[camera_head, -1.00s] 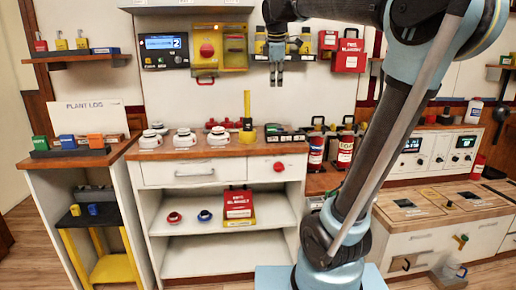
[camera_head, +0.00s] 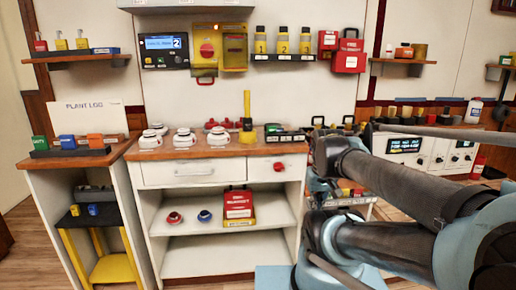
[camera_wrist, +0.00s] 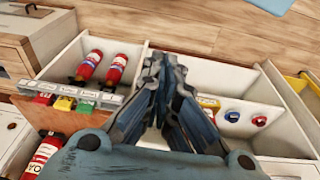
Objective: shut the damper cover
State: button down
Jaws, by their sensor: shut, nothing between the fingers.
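A yellow wall box (camera_head: 206,46) with a round red button hangs on the back wall in the head view. A yellow see-through cover (camera_head: 235,47) stands out at its right side and looks swung open, with the button uncovered. I cannot read a label to confirm that this is the damper cover. My gripper (camera_wrist: 163,62) shows in the wrist view with its fingers together and empty, above the cabinet shelves. It is low and well away from the yellow box. In the head view my folded arm hides where the fingers are.
A display unit (camera_head: 163,51) is left of the box, and a rack of yellow-black bottles (camera_head: 282,45) is right of it. White detectors and an upright yellow handle (camera_head: 247,112) stand on the counter below. Fire extinguishers (camera_wrist: 90,65) show in the wrist view.

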aim_at(206, 71)
jog(key=c, duration=2.1)
grip_release()
jog(key=shift+s+f, duration=0.35)
jog(key=shift+f, duration=0.25)
jog(key=shift+o, duration=0.7)
jog(key=shift+w+a+m, duration=0.15)
jog(key=shift+w+m, duration=0.1)
jog(key=shift+m, duration=0.05)
jog(key=w+a+r+t+y, duration=0.35)
jog(key=w+a+r, duration=0.35)
jog(key=w+a, duration=0.3)
jog(key=w+a+r+t+y, duration=0.35)
jog(key=w+a+r, duration=0.35)
jog(key=w+a, duration=0.25)
jog(key=w+a+r+m+t+h, duration=0.2)
jog(key=w+a+r+m+t, duration=0.3)
jog(key=a+r+m, duration=0.4)
jog(key=w+a+r+m+t+h, duration=0.25)
jog(key=a+r+m+t, duration=0.45)
jog(key=a, duration=0.4)
jog(key=shift+m+t, duration=0.4)
jog(key=x, duration=1.6)
jog(key=shift+w+a+f, duration=0.25)
jog(key=shift+w+f, duration=0.05)
jog(key=shift+w, duration=0.15)
jog(key=shift+c, duration=0.6)
